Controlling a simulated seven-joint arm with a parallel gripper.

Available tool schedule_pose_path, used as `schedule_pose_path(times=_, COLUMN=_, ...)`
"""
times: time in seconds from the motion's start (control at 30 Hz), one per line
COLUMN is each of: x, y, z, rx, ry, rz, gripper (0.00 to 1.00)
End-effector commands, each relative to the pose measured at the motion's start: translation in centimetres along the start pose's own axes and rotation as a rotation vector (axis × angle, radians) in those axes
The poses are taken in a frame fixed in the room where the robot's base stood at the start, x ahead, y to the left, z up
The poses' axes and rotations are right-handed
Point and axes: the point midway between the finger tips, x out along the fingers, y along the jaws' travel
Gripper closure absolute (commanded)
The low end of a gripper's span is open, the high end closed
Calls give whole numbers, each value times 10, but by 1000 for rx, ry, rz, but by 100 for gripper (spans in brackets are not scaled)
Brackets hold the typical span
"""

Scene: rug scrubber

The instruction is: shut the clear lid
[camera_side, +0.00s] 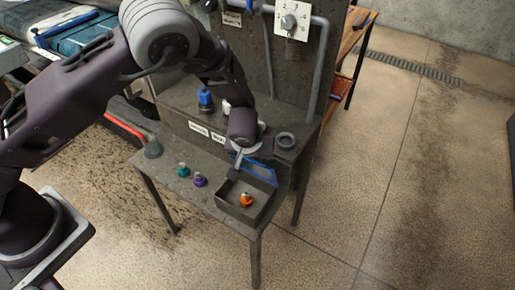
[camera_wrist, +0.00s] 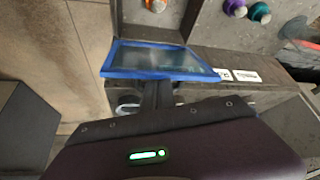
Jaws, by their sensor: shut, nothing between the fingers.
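The clear lid (camera_side: 262,170) has a blue frame and stands raised and tilted at the back edge of an open grey box (camera_side: 232,203). In the wrist view, the lid (camera_wrist: 125,58) spans the upper middle, with its near blue edge toward me. An orange-based bottle or knob (camera_side: 246,199) sits inside the box; its lower part shows in the wrist view (camera_wrist: 155,5). My gripper (camera_side: 240,160) is shut and empty, behind the lid on its upper left. In the wrist view, my fingertips (camera_wrist: 157,84) meet the near edge of the lid; I cannot tell whether they touch it.
A teal piece (camera_side: 183,169) and a purple piece (camera_side: 199,180) stand on the bench left of the box. A blue-topped bottle (camera_side: 205,99) and a dark ring (camera_side: 286,141) are on the raised ledge behind. A dial panel (camera_side: 291,21) is on the upright back plate.

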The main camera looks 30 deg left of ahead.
Motion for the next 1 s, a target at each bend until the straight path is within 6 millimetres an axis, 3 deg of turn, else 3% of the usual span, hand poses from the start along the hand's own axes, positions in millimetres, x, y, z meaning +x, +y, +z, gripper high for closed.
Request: schedule_pose_path(times=1.0, x=25, y=-19, z=64, rx=-3, ry=-7, rz=-4, gripper=100)
